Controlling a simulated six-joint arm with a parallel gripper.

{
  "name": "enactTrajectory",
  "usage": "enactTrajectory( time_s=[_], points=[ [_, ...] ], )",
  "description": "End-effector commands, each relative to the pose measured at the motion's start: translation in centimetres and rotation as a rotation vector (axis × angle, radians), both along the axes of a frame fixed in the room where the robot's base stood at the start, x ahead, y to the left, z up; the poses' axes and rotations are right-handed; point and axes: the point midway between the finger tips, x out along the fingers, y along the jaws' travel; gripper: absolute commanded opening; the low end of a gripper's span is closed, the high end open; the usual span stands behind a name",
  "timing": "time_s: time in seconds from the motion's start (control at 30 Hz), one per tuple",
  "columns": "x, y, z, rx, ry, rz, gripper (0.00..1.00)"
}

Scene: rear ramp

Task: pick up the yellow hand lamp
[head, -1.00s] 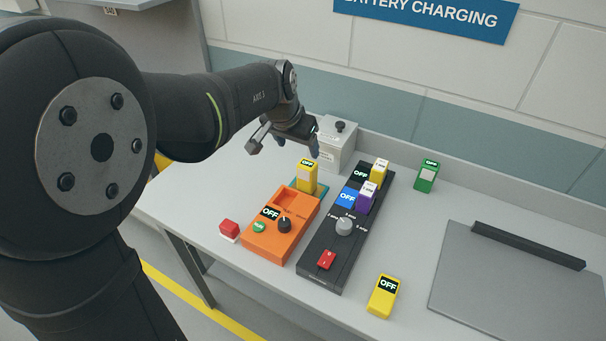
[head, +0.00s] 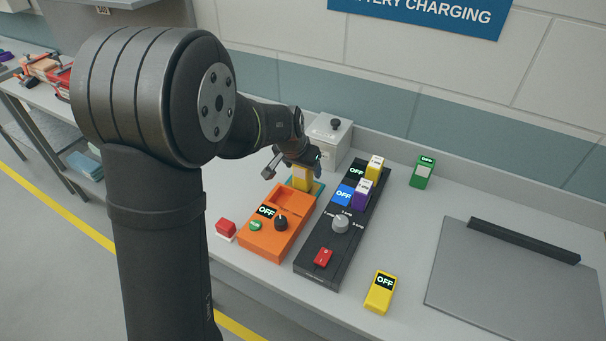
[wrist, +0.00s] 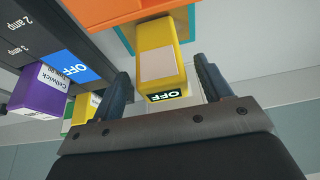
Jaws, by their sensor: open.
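The yellow hand lamp (head: 301,181) is a block with a pale panel and an OFF display. It stands on a small teal base (head: 318,188) behind the orange unit (head: 278,238). My gripper (head: 294,165) is over it from above and hides its top in the head view. In the wrist view the lamp (wrist: 160,55) sits between the two parted fingers of my gripper (wrist: 163,72), with a visible gap on both sides. A similar yellow block (head: 380,292) with an OFF display lies apart at the front of the bench.
A black charger (head: 331,248) to the right holds a yellow block (head: 375,167) and a purple block (head: 363,193). A grey box (head: 333,143) stands behind. A green block (head: 422,172) and a red-topped block (head: 226,229) stand apart. A grey plate (head: 500,280) lies right.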

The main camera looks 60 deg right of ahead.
Motion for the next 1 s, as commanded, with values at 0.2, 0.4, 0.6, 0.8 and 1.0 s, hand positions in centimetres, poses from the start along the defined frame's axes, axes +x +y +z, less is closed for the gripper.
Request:
enactTrajectory(
  time_s=[0.2, 0.4, 0.6, 0.8, 1.0],
  points=[
    [0.2, -1.3, -2.6, 0.002, 0.000, 0.000, 0.71],
    [0.2, -1.6, -3.2, 0.000, 0.000, 0.000, 0.71],
    [0.2, -1.6, -3.2, 0.000, 0.000, 0.000, 0.61],
    [0.2, -1.5, -3.2, 0.000, 0.000, 0.000, 0.22],
    [0.2, -1.6, -3.1, -0.001, 0.000, 0.000, 0.17]
  ],
)
